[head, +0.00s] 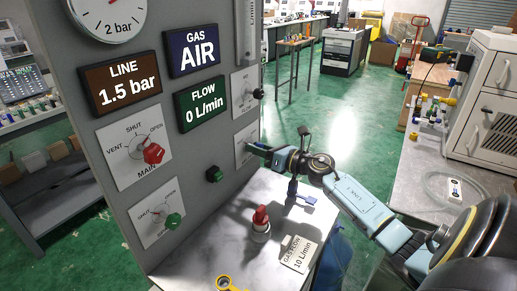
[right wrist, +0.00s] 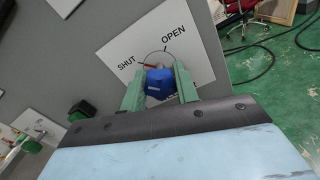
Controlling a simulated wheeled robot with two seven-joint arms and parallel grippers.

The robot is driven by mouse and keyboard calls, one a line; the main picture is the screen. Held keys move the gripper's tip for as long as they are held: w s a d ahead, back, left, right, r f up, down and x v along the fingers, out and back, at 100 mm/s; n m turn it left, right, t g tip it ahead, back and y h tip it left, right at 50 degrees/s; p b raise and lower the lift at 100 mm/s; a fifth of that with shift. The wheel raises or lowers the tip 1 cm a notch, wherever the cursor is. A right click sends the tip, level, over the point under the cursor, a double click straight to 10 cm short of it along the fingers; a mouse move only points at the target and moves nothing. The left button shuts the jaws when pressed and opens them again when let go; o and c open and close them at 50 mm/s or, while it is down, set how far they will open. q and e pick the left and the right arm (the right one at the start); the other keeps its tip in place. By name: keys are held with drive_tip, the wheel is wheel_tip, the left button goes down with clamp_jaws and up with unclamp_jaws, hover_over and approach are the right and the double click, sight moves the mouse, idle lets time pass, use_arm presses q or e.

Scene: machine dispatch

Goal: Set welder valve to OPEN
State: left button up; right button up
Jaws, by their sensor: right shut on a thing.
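A blue valve knob (right wrist: 159,84) sits on a white plate (right wrist: 190,48) marked SHUT and OPEN in the right wrist view. My right gripper (right wrist: 160,88) is shut on this knob, one green finger on each side. A small red mark shows at the knob's top, nearer SHUT than OPEN. My left gripper is not in view.
The grey panel (head: 190,130) also bears a red MAIN knob (head: 154,153), a green knob (head: 173,221) and a black knob (head: 258,93). Displays read LINE 1.5 bar, AIR and FLOW 0 L/min. A red-topped item (head: 261,219) and a GAS FLOW card (head: 297,254) are on the bench below.

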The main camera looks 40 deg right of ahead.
drive_tip(key=shift+c, duration=0.4)
drive_tip(key=m+p, duration=0.2)
drive_tip(key=m, duration=0.1)
drive_tip(key=shift+r+m, duration=0.1)
drive_tip(key=shift+m, duration=0.3)
drive_tip(key=m+p, duration=0.3)
drive_tip(key=m, duration=0.2)
drive_tip(key=shift+p, duration=0.35)
drive_tip(key=m+p, duration=0.2)
drive_tip(key=m, duration=0.2)
drive_tip(key=shift+m, duration=0.4)
drive_tip(key=m+p, duration=0.2)
drive_tip(key=m, duration=0.2)
drive_tip(key=shift+m, duration=0.3)
drive_tip(key=o, duration=1)
drive_tip(key=shift+c, duration=0.2)
